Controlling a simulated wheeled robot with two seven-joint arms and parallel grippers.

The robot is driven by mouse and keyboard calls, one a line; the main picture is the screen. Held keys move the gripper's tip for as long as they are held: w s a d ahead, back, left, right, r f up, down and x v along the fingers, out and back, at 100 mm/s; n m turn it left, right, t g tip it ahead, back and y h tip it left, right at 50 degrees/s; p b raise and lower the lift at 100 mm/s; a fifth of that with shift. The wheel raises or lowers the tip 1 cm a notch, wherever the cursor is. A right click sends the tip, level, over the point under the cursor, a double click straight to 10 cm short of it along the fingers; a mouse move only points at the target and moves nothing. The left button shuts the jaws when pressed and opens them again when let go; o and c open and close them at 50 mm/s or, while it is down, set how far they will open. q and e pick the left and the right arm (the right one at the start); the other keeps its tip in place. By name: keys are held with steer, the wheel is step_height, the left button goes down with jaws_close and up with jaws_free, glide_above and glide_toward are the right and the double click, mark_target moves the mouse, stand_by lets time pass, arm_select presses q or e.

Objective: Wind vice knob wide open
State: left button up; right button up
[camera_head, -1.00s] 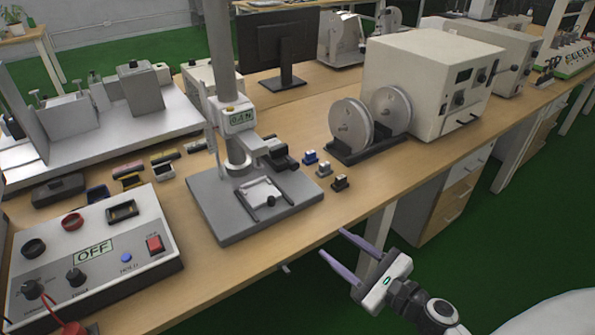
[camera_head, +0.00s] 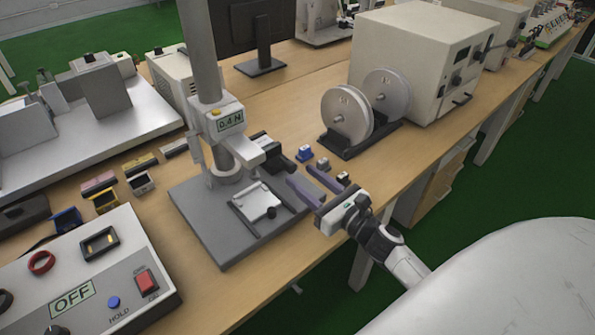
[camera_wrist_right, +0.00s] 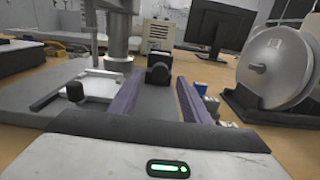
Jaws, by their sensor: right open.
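The small vice, a pale plate between dark bars (camera_head: 257,203), lies on the grey base of the test stand (camera_head: 215,225). A dark knob (camera_head: 272,212) sits at the vice's near side; what looks like the same knob is left of my fingers in the right wrist view (camera_wrist_right: 75,91). My right gripper (camera_head: 300,174) is open, its two purple fingers pointing over the right edge of the base. Nothing shows between its fingers (camera_wrist_right: 163,79). A black block (camera_wrist_right: 158,68) stands just beyond the fingertips. My left gripper is not in view.
The stand's column and force gauge (camera_head: 229,123) rise behind the vice. Small blue and dark blocks (camera_head: 304,154) sit close to the right of my fingers. Twin discs (camera_head: 347,114) stand further right. A control box reading OFF (camera_head: 85,285) is at lower left.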

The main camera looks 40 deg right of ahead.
mark_target(289, 166)
steer(key=w, duration=0.2)
steer(key=shift+w+a, duration=0.1)
steer(key=shift+w, duration=0.35)
steer(key=c, duration=1)
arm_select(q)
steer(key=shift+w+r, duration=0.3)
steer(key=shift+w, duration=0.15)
arm_select(e)
steer(key=shift+c, duration=0.2)
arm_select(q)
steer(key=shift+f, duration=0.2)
arm_select(e)
steer(key=shift+n, duration=0.4)
